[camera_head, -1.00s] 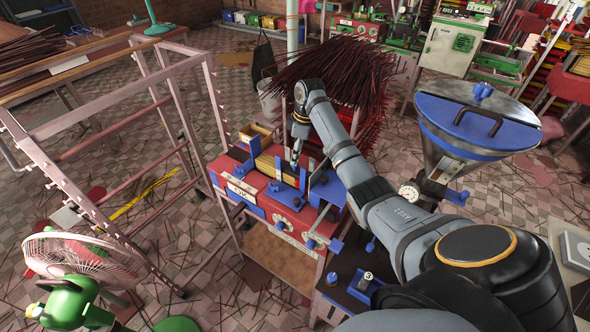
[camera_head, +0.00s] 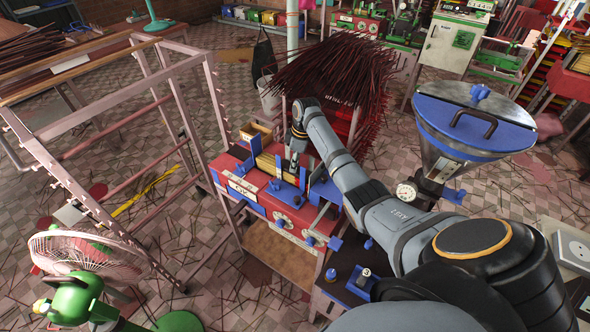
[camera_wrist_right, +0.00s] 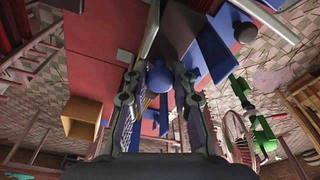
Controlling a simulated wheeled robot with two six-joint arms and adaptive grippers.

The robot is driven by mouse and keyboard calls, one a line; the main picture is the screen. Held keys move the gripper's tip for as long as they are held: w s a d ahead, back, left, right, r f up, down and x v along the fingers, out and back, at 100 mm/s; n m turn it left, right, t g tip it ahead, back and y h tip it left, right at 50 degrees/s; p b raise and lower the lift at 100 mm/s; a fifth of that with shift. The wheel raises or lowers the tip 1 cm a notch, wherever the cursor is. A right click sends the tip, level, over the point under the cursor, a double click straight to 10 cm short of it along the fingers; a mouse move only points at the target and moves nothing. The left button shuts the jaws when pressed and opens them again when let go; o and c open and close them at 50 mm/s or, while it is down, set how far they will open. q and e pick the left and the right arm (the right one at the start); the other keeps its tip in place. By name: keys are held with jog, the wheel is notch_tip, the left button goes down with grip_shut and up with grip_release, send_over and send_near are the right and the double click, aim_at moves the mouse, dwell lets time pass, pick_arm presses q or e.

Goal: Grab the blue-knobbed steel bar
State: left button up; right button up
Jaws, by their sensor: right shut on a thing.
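The red and blue extruder machine (camera_head: 250,190) stands left of the middle in the head view. My right gripper (camera_head: 293,172) reaches down onto its top, among the blue plates. In the right wrist view, my right gripper (camera_wrist_right: 157,76) has its two fingers on either side of a round blue knob (camera_wrist_right: 158,76) and is shut on it. The steel bar below the knob is mostly hidden by the fingers and the knob; I cannot tell whether it is lifted. My left gripper is not in view.
Blue plates (camera_wrist_right: 212,48) stand close beside the fingers. A wooden box (camera_wrist_right: 82,118) is at the left in the wrist view. A bundle of dark incense sticks (camera_head: 335,72) is behind my arm, and a steel hopper (camera_head: 450,150) is to the right.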

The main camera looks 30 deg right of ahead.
grip_shut()
jog(key=shift+w+r, duration=0.1)
